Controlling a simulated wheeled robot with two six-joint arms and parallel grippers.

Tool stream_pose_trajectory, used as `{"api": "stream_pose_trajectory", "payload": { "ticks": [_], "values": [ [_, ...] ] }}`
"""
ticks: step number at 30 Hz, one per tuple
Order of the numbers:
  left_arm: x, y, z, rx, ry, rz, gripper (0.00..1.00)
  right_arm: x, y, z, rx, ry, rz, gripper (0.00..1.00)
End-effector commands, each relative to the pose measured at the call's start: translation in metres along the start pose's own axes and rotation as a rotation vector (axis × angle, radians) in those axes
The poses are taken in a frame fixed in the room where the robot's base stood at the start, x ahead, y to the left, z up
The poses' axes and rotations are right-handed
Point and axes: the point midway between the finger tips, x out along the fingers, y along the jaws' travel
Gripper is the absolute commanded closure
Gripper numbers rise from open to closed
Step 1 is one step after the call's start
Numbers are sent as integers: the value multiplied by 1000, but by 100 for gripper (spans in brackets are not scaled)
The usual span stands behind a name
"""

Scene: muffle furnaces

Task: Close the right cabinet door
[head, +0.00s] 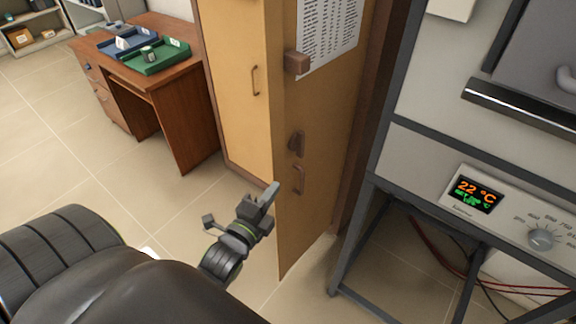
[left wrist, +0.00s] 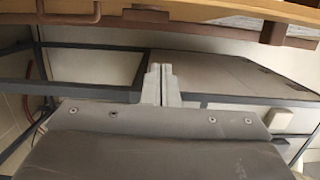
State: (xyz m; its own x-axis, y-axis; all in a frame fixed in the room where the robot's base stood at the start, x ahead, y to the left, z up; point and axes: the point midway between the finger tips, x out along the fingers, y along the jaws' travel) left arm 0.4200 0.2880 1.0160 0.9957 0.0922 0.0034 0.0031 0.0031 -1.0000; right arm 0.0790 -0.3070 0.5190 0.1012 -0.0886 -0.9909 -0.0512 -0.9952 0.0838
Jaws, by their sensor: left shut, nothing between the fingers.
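The right cabinet door (head: 318,130) is a tan wooden panel standing open, swung out from the cabinet's right side. Its face carries a printed sheet (head: 330,32), brown blocks and a brown handle (head: 299,180). The left cabinet door (head: 237,60) looks closed. My left gripper (head: 270,192) is shut and empty, near the lower free edge of the right door, left of its handle. Whether it touches the door I cannot tell. In the left wrist view the shut fingers (left wrist: 160,82) point toward the right door (left wrist: 220,10), which crosses the top. My right gripper is not in view.
A furnace with a temperature display (head: 475,195) sits on a dark metal frame (head: 350,240) right of the door. A wooden desk (head: 170,90) with a green tray (head: 176,62) and blue tray stands at left. Tiled floor is clear between desk and cabinet.

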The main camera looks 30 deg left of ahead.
Motion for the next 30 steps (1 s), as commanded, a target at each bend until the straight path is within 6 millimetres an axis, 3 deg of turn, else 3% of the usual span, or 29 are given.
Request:
{"api": "stream_pose_trajectory", "payload": {
  "ticks": [8,20,30],
  "values": [
    [30,-2,0,3,2,-6,100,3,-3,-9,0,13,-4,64],
    [104,-2,0,3,1,-4,100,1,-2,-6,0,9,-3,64],
    [108,0,35,4,1,0,100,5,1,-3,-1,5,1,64]
  ]
}}
